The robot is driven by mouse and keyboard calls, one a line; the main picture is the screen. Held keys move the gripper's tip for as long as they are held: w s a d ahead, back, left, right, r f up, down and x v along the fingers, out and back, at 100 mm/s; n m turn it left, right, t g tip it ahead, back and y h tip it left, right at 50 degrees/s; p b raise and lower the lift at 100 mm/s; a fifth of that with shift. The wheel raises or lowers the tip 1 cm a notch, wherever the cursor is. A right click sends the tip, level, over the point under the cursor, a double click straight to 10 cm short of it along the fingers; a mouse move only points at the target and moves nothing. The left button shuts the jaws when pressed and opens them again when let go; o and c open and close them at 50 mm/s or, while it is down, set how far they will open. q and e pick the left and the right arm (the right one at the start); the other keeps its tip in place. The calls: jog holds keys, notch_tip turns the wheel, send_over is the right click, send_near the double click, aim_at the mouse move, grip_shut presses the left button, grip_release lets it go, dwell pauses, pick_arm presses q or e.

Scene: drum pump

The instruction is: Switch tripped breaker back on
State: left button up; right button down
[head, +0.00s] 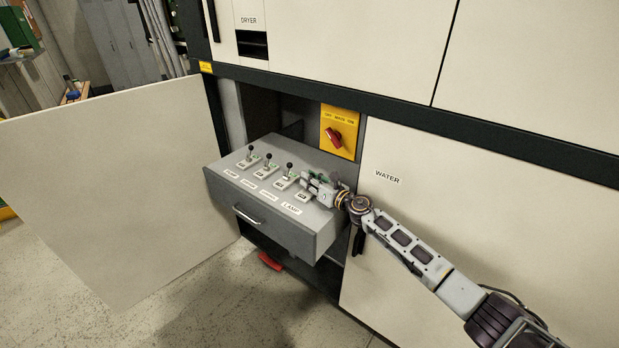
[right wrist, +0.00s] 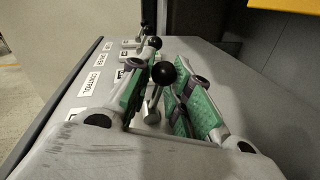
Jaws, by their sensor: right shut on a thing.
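A grey drawer-like breaker box (head: 262,222) sticks out of the cabinet, with a row of black-knobbed levers on its top. Three levers, the far-left one (head: 250,152), the second (head: 268,158) and the third (head: 289,168), stand up in view. A LAMP label (head: 291,209) marks the nearest, right-end position. My right gripper (head: 314,182) is there and hides that lever in the head view. In the right wrist view the lamp lever (right wrist: 163,73) stands between the green-padded fingers of my gripper (right wrist: 158,92), which is shut on it. My left gripper is not in view.
A yellow panel with a red rotary switch (head: 334,137) is just behind the box. An open cabinet door (head: 115,190) stands at left. The WATER door (head: 480,220) is closed at right. A red object (head: 270,261) lies low beneath the box.

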jog(key=shift+w+d+m+p, duration=0.1)
jog(key=shift+w+m+p, duration=0.05)
jog(key=shift+m+p, duration=0.25)
jog(key=shift+w+d+m+p, duration=0.1)
jog(key=shift+m+p, duration=0.25)
jog(key=shift+m, duration=0.05)
jog(key=shift+f+m, duration=0.1)
jog(key=shift+m, duration=0.2)
jog(key=c, duration=1.7)
grip_release()
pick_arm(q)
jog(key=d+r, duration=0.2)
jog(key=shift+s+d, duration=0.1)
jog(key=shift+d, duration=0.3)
pick_arm(e)
jog(key=shift+o, duration=0.4)
